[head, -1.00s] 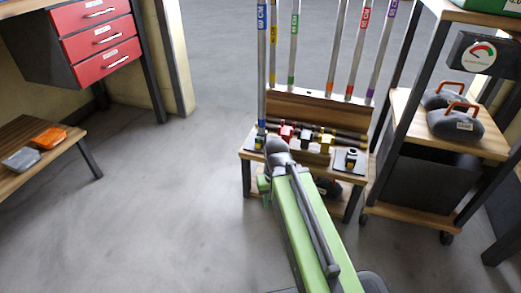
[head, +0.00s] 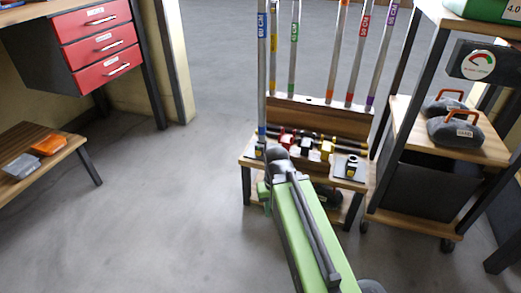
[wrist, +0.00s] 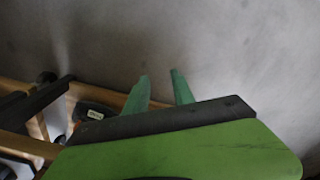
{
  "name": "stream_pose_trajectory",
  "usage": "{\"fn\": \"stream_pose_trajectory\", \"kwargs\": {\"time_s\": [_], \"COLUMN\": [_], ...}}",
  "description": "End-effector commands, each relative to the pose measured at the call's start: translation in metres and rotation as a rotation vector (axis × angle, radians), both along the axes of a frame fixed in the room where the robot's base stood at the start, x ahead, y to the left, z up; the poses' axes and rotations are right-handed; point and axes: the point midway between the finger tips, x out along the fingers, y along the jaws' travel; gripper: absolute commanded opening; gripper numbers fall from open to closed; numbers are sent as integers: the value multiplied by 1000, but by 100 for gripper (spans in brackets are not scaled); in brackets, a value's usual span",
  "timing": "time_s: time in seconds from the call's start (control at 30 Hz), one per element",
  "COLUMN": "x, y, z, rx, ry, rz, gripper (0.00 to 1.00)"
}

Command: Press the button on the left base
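The left base (head: 260,148) sits on the left end of the low wooden bench (head: 250,165). It is small and dark, and the upright rod with the blue label stands at it. My arm's end covers part of it, and I cannot make out its button. The right base (head: 351,168) stands at the bench's right end, a dark block on a plate. My gripper (head: 265,191) hangs at the bench's front left, below the left base in the picture. In the wrist view its two green fingers (wrist: 160,74) are apart with nothing between them, over bare floor.
Several coloured clamps (head: 305,146) lie between the bases, before a wooden rack board (head: 320,119) with upright rods. A shelf cart (head: 410,215) stands close on the right. A red drawer unit (head: 105,42) and low shelf (head: 40,160) are at left. Floor (head: 170,200) is clear between.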

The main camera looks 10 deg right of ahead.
Motion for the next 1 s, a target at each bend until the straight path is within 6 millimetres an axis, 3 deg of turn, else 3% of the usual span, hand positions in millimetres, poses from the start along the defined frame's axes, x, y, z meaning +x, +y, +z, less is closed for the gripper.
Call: {"fn": "stream_pose_trajectory", "kwargs": {"time_s": [0.03, 0.2, 1.0], "x": [0, 0, 0], "y": [0, 0, 0], "z": [-1, -1, 0], "rx": [0, 0, 0], "ry": [0, 0, 0], "rz": [0, 0, 0], "gripper": [22, 0, 0]}}
